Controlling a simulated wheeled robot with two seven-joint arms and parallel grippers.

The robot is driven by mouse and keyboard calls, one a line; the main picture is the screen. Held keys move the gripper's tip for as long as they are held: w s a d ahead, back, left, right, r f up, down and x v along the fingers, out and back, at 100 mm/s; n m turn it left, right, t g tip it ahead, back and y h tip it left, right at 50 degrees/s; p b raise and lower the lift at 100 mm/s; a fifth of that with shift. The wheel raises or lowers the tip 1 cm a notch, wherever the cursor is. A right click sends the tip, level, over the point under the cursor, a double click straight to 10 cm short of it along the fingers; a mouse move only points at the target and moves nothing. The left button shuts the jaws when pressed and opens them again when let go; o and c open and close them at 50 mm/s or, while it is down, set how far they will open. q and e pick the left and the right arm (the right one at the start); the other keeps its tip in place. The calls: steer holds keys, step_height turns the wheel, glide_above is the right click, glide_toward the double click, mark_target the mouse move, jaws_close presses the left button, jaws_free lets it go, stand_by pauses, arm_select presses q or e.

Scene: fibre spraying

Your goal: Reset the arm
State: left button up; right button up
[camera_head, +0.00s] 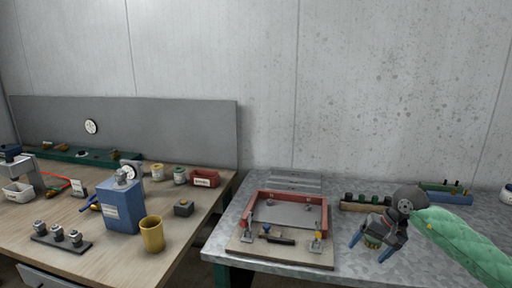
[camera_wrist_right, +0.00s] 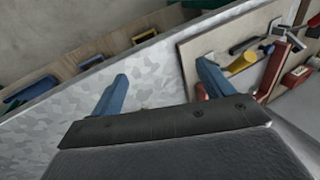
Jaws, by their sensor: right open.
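My right arm, in a green quilted cover, comes in from the right in the head view. Its gripper (camera_head: 370,246) hangs above the grey metal table (camera_head: 345,210), right of the fixture. Its two blue fingers stand apart in the right wrist view (camera_wrist_right: 162,88), with the table surface behind them. A small yellow-green patch shows near the fingers in the head view; I cannot tell what it is. The fixture is a wooden board (camera_head: 280,254) with a red frame (camera_head: 325,215) around a grey plate (camera_head: 285,212). My left gripper is not in view.
A wooden rack (camera_head: 360,207) and a blue-green tray (camera_head: 445,198) stand behind the right gripper. The wooden table (camera_head: 110,255) at left holds a blue canister (camera_head: 122,208), a yellow cup (camera_head: 152,234) and a red bin (camera_head: 205,178). A concrete wall closes the back.

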steer(key=s+a+r+m+t+y, duration=0.25)
steer(key=a+m+y, duration=0.4)
steer(key=a, duration=0.45)
steer(key=s+a+r+m+t+y, duration=0.25)
steer(key=a+m+y, duration=0.4)
steer(key=a, duration=0.45)
steer(key=s+d+f+n+t+h, duration=0.3)
steer(key=d+f+n+t+h, duration=0.45)
steer(key=n, duration=0.75)
steer(key=s+d+f+n+t+h, duration=0.2)
steer(key=s+d+f+n+h, duration=0.4)
steer(key=n+h, duration=0.7)
steer(key=s+a+f+m+g+y, duration=0.2)
steer(key=s+f+m+g, duration=0.35)
steer(key=s+f, duration=0.4)
steer(key=s+a+f+m+g+y, duration=0.15)
steer(key=s+f+m+g, duration=0.25)
steer(key=s+f+g, duration=0.55)
steer(key=s+a+f, duration=0.2)
steer(key=f, duration=1)
steer(key=s+a+f, duration=0.3)
steer(key=f, duration=0.9)
steer(key=shift+f+y, duration=0.25)
steer(key=shift+y, duration=0.15)
